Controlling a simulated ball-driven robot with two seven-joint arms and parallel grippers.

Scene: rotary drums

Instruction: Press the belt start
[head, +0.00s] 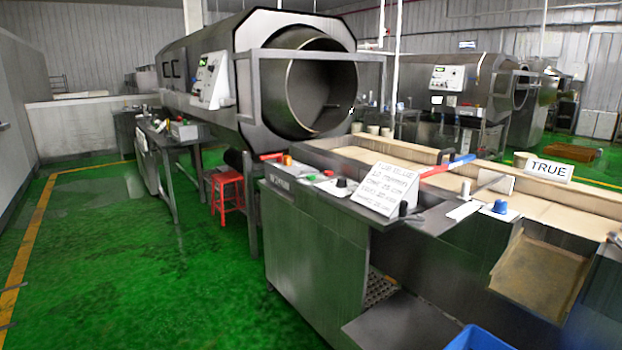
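A steel cabinet (315,240) stands in the middle with a control top. On that top are a small green button (310,177), a small red button (327,173) and a black knob (341,183). No label on them is readable, so I cannot tell which one is the belt start. A blue knob (500,207) sits on a white plate further right. The trough with the tan belt (400,153) runs behind the cabinet toward the right. Neither of my grippers shows in the head view.
A white text card (387,188) leans beside the controls. A red and blue bar (447,166) crosses the trough. A large open drum (318,90) stands behind, with a red stool (227,192) below. A blue crate (477,339) is at the bottom. Green floor (130,260) at left is clear.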

